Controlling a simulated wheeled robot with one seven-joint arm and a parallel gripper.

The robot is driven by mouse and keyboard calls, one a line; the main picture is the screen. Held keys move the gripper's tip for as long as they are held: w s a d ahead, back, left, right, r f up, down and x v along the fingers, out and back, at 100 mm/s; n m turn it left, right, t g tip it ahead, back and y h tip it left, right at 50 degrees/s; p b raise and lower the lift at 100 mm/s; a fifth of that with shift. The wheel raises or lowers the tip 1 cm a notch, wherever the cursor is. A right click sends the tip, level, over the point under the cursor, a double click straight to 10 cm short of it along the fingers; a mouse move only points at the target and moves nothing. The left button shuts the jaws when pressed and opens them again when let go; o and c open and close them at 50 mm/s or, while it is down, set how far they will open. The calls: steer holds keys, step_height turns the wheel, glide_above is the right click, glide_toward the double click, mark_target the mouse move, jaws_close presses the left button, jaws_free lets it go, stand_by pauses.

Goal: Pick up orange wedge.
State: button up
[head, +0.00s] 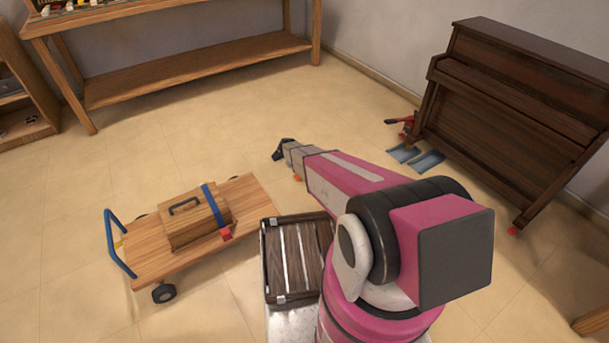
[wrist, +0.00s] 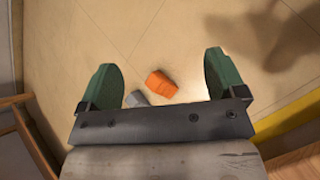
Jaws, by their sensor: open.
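The orange wedge (wrist: 161,85) lies on the tiled floor and shows in the wrist view between my fingers, below their level. A small orange piece, seemingly the same wedge (head: 297,178), peeks out below my forearm in the head view. My gripper (wrist: 160,62) is open and empty, with one green finger on each side of the wedge in the picture. In the head view my gripper (head: 282,150) is small and dark at the arm's far end, apart from the wedge.
A grey piece (wrist: 137,98) lies beside the wedge, partly hidden by my gripper. A wooden trolley (head: 150,258) with a wooden box (head: 190,222) stands left. A dark piano (head: 500,120) stands right, with grey-blue wedges (head: 428,161) near it. A workbench (head: 200,70) is behind; floor between is clear.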

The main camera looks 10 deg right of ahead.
steer(key=w+a+f+n+t+h, duration=0.1)
steer(key=w+a+f+n, duration=0.1)
steer(key=f, duration=0.5)
steer(key=w+a+f+n+t+h, duration=0.1)
steer(key=w+a+f+n+t, duration=0.1)
steer(key=w+f, duration=0.4)
steer(key=w+a+f+n+t+h, duration=0.1)
steer(key=w+a+f+n, duration=0.3)
steer(key=f, duration=0.4)
steer(key=shift+w+f+n+t, duration=0.3)
steer(key=shift+w+n+t, duration=0.15)
steer(key=shift+n, duration=0.65)
steer(key=shift+w+f, duration=0.2)
steer(key=shift+f, duration=0.1)
steer(key=x, duration=0.7)
steer(key=shift+f, duration=0.4)
steer(key=c, duration=1.1)
steer(key=shift+r, duration=0.1)
